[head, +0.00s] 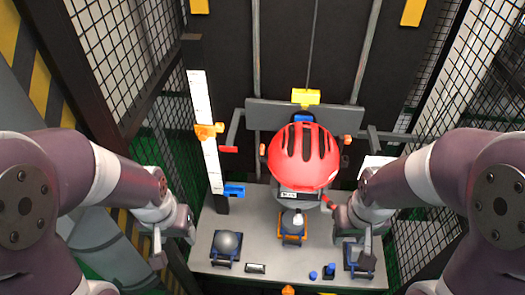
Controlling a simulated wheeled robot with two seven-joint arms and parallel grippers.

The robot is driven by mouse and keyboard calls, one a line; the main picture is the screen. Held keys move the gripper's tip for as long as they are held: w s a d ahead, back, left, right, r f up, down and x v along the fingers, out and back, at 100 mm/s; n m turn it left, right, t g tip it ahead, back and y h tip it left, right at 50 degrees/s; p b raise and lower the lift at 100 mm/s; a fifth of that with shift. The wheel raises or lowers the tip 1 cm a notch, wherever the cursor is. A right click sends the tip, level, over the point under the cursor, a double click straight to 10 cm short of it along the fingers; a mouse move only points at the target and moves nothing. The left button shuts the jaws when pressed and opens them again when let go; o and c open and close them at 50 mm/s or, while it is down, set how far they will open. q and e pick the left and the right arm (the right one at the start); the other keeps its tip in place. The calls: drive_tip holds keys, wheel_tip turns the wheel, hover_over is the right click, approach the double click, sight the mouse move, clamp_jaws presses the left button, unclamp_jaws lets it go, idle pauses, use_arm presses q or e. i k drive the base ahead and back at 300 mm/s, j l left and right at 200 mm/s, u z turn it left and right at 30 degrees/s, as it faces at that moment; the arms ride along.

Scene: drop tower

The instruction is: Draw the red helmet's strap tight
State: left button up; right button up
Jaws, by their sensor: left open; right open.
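The red helmet (302,156) with dark vent slots sits on a grey headform (298,198) in the middle of the head view, in front of the tower's crossbar. A small red piece (328,202) shows at the lower right of the headform, close to my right gripper; I cannot tell whether it is the strap's end. The rest of the strap is hidden. My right gripper (352,232) is open, just right of and below the helmet. My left gripper (174,246) is open and empty at the left edge of the bench, well away from the helmet.
The grey bench (268,262) holds a grey ball (228,241) in a blue holder, a white piece on an orange stand (293,227), and small blue pieces (329,270). A white scale post (205,130) with orange and blue clamps stands left. Mesh panels flank both sides.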

sight(347, 140)
drive_tip(key=k+l, duration=0.15)
drive_tip(key=k, duration=0.15)
drive_tip(key=k+l, duration=0.15)
drive_tip(key=k, duration=0.15)
drive_tip(key=k+l, duration=0.1)
drive_tip(key=l, duration=0.25)
drive_tip(key=k+l+u, duration=0.1)
drive_tip(key=l, duration=0.3)
drive_tip(key=k+l+u, duration=0.1)
drive_tip(key=l, duration=0.25)
drive_tip(key=k+l, duration=0.15)
drive_tip(key=l, duration=0.2)
drive_tip(key=k+l+u, duration=0.1)
drive_tip(key=l, duration=0.3)
